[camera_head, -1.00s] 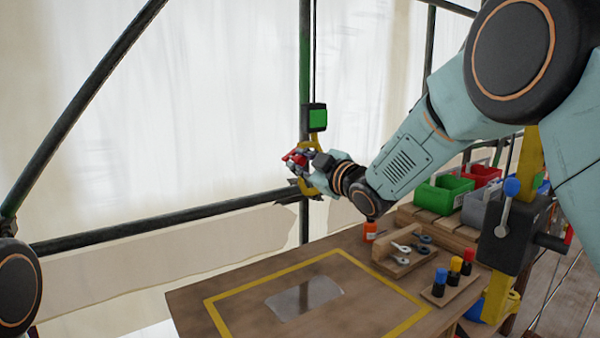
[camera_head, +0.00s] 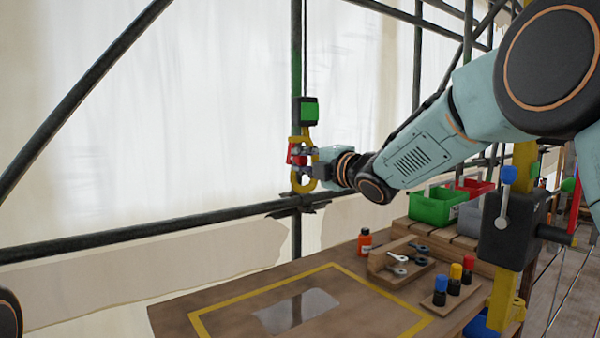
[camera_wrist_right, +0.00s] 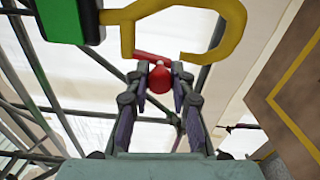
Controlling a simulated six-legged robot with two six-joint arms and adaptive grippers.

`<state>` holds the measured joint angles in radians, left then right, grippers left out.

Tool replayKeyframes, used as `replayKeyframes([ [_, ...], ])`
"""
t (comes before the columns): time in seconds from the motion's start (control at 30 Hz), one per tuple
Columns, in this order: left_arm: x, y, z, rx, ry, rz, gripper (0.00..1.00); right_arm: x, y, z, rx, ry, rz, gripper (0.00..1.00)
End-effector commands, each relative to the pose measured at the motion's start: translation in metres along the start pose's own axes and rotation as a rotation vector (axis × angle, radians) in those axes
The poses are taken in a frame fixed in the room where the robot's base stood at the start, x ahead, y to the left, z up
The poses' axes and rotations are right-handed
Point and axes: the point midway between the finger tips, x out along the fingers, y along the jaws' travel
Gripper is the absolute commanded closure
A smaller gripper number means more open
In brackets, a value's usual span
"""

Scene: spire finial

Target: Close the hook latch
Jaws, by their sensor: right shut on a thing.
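A yellow hook (camera_head: 305,184) hangs upright below a green and black block (camera_head: 309,111) on a cable, in front of a dark green pole. In the right wrist view the hook (camera_wrist_right: 234,25) curves across the top, with an opening in its lower side. The red latch (camera_wrist_right: 143,55) lies near this opening; whether it touches the hook tip is unclear. My right gripper (camera_wrist_right: 160,80) is shut on the latch's red ball (camera_wrist_right: 158,80). In the head view the right gripper (camera_head: 306,160) reaches the hook from the right and partly hides the latch. My left gripper is out of view.
A workbench (camera_head: 170,318) with a yellow outline stands below. It holds an orange bottle (camera_head: 365,241), a wooden holder (camera_head: 390,277) and several capped bottles (camera_head: 455,279). A green bin (camera_head: 432,208) is behind. Scaffold poles (camera_head: 130,240) cross behind the hook.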

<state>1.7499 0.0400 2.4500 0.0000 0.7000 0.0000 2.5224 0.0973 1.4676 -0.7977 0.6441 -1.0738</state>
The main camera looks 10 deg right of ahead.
Motion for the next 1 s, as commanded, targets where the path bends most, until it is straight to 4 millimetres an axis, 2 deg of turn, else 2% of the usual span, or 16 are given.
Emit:
replayKeyframes([
  [0.03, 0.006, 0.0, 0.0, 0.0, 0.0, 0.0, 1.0, 0.0, -0.005, 0.001, -0.028, 0.0, -0.003, 1.0],
  [0.3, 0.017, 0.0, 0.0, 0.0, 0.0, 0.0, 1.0, 0.0, -0.006, 0.005, -0.138, 0.001, -0.007, 1.0],
  [0.9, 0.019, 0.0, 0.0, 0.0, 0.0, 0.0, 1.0, 0.0, -0.006, 0.006, -0.174, 0.002, -0.009, 1.0],
  [0.93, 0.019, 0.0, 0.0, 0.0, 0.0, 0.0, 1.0, 0.0, -0.006, 0.006, -0.174, 0.002, -0.01, 0.77],
  [1.0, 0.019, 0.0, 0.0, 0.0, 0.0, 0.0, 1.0, 0.0, -0.006, 0.006, -0.174, 0.002, -0.01, 0.71],
])
